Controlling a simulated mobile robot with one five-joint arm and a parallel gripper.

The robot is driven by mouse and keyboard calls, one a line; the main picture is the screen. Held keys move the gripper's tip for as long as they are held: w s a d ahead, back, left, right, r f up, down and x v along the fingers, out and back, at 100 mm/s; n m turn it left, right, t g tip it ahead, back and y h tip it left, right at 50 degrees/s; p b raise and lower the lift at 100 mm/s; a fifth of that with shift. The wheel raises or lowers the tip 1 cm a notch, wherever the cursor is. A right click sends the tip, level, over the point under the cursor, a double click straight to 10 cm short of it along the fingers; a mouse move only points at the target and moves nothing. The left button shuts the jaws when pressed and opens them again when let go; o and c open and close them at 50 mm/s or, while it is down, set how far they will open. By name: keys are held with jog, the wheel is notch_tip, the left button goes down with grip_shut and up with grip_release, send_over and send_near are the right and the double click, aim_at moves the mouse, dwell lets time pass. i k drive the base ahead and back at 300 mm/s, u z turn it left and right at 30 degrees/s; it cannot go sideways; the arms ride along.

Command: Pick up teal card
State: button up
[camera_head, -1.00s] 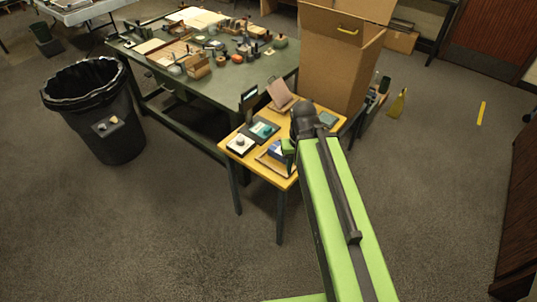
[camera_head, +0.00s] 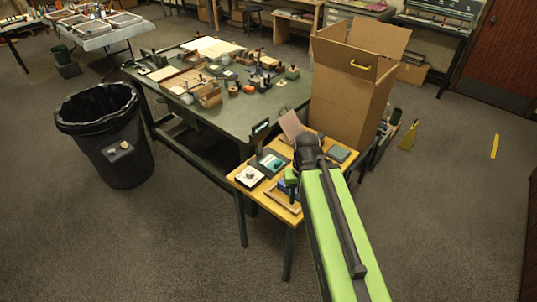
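A flat grey-teal square (camera_head: 339,154) lies near the right corner of the small yellow-topped table (camera_head: 318,189); it looks like the teal card. A smaller teal item (camera_head: 272,161) sits on a dark square at the table's left side. My green arm reaches over the table from the lower right.
A white square with a knob (camera_head: 249,177) and a pinkish tilted board (camera_head: 291,125) share the small table. A tall open cardboard box (camera_head: 345,100) stands behind it. A large cluttered green table (camera_head: 240,120) adjoins at left.

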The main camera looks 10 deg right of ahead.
aim_at(272, 160)
jog(key=u, duration=0.6)
jog(key=i, duration=1.3)
jog(key=u, duration=0.85)
